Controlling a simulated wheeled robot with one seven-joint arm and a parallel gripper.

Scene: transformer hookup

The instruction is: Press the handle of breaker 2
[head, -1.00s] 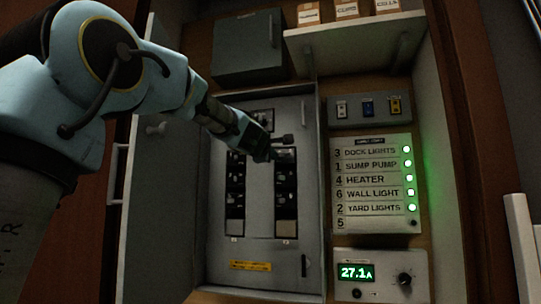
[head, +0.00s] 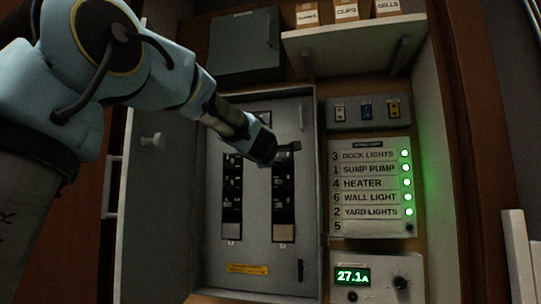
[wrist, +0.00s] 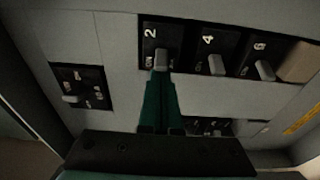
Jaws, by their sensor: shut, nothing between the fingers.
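Breaker 2 (wrist: 168,35) is a black switch marked with a white 2, at the top centre of the wrist view. Its pale handle (wrist: 160,62) sits at the breaker's lower edge there, beside the ON lettering. My gripper (wrist: 159,78) is shut and empty, its green fingers pointing at that handle. The tips are right at the handle; I cannot tell whether they touch. In the head view my gripper (head: 268,152) is at the top of the right breaker column and covers part of it.
Breakers 4 (wrist: 207,45) and 6 (wrist: 256,52) lie beside breaker 2. The open grey panel door (head: 155,200) stands at the left. On the label board (head: 370,185), five green lamps are lit, including 2 YARD LIGHTS; 5 is dark. The meter (head: 353,276) reads 27.1A.

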